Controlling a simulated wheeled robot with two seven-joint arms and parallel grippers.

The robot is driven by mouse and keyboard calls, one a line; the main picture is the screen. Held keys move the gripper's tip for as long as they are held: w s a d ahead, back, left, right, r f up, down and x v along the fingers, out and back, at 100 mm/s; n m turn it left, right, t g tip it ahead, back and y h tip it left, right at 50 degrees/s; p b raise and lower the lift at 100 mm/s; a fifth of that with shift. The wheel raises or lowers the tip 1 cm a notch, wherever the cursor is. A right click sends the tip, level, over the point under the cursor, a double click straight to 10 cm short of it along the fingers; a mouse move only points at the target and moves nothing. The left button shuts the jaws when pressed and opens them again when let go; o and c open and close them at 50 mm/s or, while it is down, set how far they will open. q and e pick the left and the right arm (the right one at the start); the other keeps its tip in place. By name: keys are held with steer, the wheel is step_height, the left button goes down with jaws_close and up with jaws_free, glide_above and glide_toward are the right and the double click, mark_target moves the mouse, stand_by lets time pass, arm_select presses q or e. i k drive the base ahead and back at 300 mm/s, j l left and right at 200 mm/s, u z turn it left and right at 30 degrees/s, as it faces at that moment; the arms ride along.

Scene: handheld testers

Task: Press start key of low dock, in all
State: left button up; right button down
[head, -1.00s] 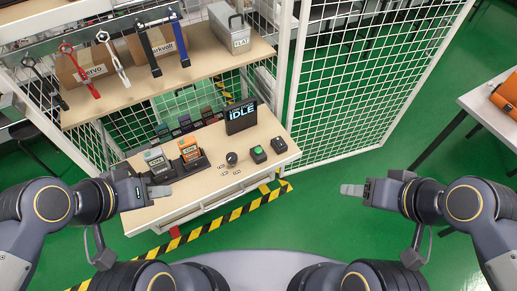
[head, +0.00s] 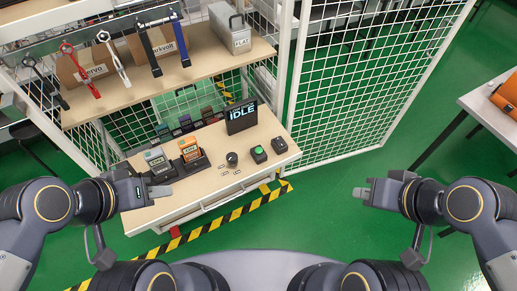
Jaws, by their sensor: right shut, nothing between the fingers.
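Two handheld testers stand in dark docks on the wooden bench: a grey one (head: 155,157) on the left and an orange one (head: 190,149) beside it. Their docks (head: 164,173) and (head: 198,164) sit side by side; key labels are too small to read. A dark box with a green button (head: 258,153) sits further right. My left gripper (head: 158,191) is at the bench's front left corner, just in front of the grey tester's dock; its finger gap is unclear. My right gripper (head: 362,192) is shut and empty over the green floor, right of the bench.
A display reading IDLE (head: 241,116) stands at the bench back. A black knob (head: 232,158) and a dark small box (head: 279,145) are on the bench (head: 215,185). A shelf (head: 195,75) with hanging tools overhangs behind. A wire fence (head: 350,90) stands at the right.

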mark_target(258, 150)
steer(key=j+u, duration=0.1)
steer(key=j, duration=0.6)
steer(key=k+j+u, duration=0.1)
steer(key=j, duration=0.55)
